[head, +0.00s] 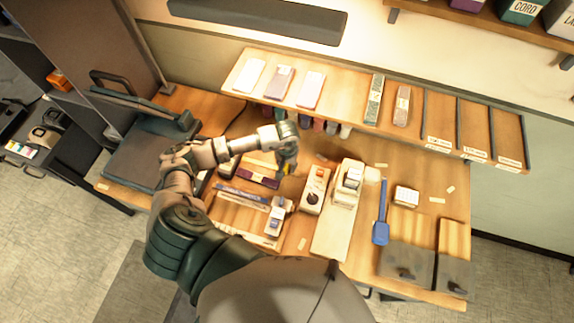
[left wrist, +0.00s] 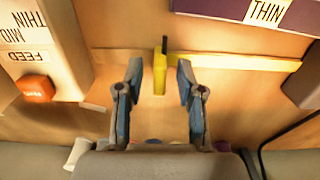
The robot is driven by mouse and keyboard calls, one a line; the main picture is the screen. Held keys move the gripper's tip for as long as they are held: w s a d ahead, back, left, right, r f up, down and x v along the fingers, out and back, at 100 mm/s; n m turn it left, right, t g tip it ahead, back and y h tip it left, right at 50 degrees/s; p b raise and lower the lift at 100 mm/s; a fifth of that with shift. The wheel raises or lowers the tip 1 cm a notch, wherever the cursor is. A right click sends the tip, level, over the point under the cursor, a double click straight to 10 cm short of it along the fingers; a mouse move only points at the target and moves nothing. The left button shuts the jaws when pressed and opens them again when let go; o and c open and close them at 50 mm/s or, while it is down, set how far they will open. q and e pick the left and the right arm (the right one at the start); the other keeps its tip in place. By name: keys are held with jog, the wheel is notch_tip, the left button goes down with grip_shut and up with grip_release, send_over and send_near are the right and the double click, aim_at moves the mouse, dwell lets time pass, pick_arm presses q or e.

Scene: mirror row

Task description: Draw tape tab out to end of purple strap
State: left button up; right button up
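My left gripper (head: 287,164) hangs over the middle of the table in the head view. In the left wrist view its two blue-lined fingers (left wrist: 160,100) are apart with nothing between them. A small upright yellow tab (left wrist: 159,68) stands just beyond the fingertips, roughly in line with the gap. A flat yellow strip (left wrist: 240,63) runs right from it. A purple strap (left wrist: 215,8) with a THIN label lies at the upper right of that view; a dark purple strip (head: 250,176) shows left of the gripper in the head view. My right gripper is not in view.
A white box (left wrist: 40,50) marked FEED, MID and THIN, with an orange button, stands left in the wrist view. In the head view a pale dispenser (head: 345,190) and a blue tool (head: 381,215) stand to the right. A raised shelf (head: 340,90) runs behind.

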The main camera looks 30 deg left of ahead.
aim_at(287, 165)
pick_arm(q)
notch_tip(287, 165, up, 12)
jog(key=shift+f, duration=0.15)
dwell(0.7)
